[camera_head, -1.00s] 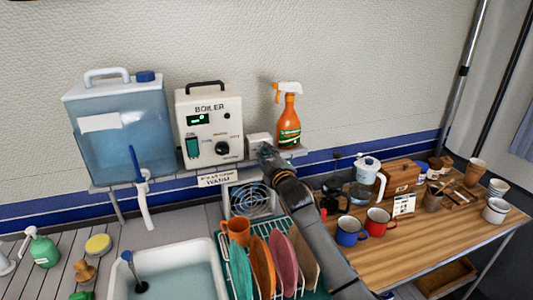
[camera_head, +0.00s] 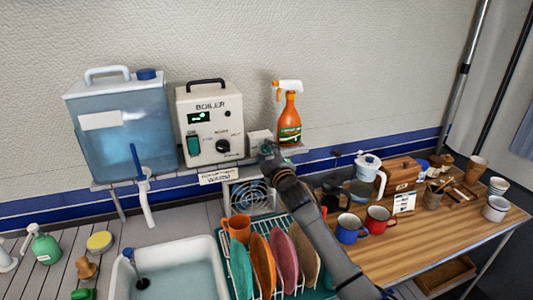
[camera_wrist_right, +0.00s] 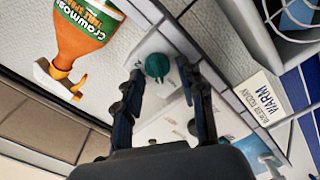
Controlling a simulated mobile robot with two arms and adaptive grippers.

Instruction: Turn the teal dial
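The teal dial (camera_wrist_right: 157,66) is a small round knob on a white box in the right wrist view. The white box (camera_head: 259,137) sits on the shelf between the boiler and the spray bottle in the head view; the dial's face is not clear there. My right gripper (camera_head: 268,150) is right at the box's front. In the wrist view its two fingers (camera_wrist_right: 159,70) are apart, one on each side of the dial, with nothing held. Whether they touch the dial I cannot tell. My left gripper is not in view.
The boiler (camera_head: 209,126) stands left of the box, and an orange spray bottle (camera_head: 289,118) close on its right. Below are a fan (camera_head: 253,195), a rack of plates (camera_head: 285,262) and a sink (camera_head: 211,243). A wooden table (camera_head: 420,247) with mugs lies right.

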